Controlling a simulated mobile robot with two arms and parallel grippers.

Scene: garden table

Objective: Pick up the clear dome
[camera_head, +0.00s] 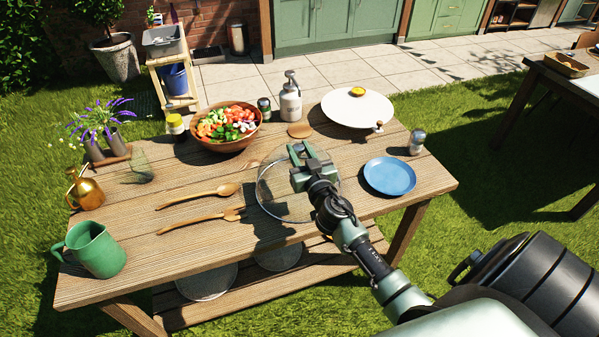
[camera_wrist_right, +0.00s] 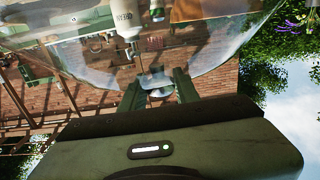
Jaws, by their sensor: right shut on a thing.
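The clear dome (camera_head: 270,200) is a see-through cover over the front middle of the wooden table (camera_head: 160,262). My right gripper (camera_head: 303,154) is at its far upper side, and the arm hides part of the dome. In the right wrist view the clear dome (camera_wrist_right: 215,60) fills the upper middle. There my right gripper (camera_wrist_right: 160,91) has its fingers on either side of the dome's small knob and is shut on it. I cannot tell whether the dome's rim touches the table. My left gripper is not in view.
A blue plate (camera_head: 389,176) lies right of the dome. Wooden utensils (camera_head: 200,194) lie left of it. Behind stand a salad bowl (camera_head: 227,126), a white pump bottle (camera_head: 291,100) and a white round board (camera_head: 357,108).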

